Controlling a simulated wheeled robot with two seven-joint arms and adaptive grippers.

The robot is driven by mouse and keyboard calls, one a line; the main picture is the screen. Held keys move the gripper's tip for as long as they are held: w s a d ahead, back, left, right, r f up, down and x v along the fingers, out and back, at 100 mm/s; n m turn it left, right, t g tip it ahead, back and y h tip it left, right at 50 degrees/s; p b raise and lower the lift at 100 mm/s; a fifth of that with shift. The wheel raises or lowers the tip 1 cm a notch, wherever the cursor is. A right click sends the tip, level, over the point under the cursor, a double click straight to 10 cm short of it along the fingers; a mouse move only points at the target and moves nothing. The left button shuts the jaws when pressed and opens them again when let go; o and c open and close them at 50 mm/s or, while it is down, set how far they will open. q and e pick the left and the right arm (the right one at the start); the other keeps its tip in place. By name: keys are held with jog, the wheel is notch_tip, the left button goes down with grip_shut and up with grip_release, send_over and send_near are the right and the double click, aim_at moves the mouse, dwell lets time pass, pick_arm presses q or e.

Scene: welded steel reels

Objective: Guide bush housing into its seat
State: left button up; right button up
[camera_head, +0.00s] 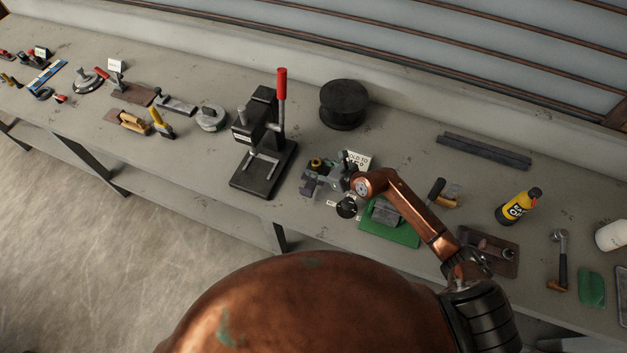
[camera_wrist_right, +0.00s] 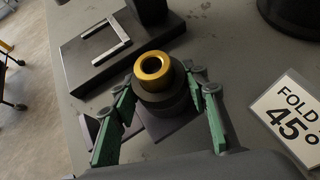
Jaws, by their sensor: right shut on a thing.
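The bush housing is a dark round body (camera_wrist_right: 165,101) with a brass bush (camera_wrist_right: 152,66) standing up out of its top. In the head view the brass top (camera_head: 316,163) shows small, just right of the black press. My right gripper (camera_wrist_right: 168,98) is shut on the housing, one green finger on each side; it also shows in the head view (camera_head: 326,178). The housing looks about upright. Its underside is hidden, so I cannot tell whether it touches anything below. I cannot make out its seat for certain. My left gripper is not in view.
The black press (camera_head: 264,140) with a red handle stands close to the left, its base (camera_wrist_right: 85,65) carrying a pale U-shaped frame. A fold sign (camera_wrist_right: 290,115) is right of the gripper. A dark reel (camera_head: 343,104) stands behind. A green mat (camera_head: 402,235) lies to the right.

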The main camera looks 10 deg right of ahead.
aim_at(317, 162)
jog(key=shift+w+r+p, duration=0.1)
jog(key=shift+r+p, duration=2.2)
jog(key=shift+r, duration=0.55)
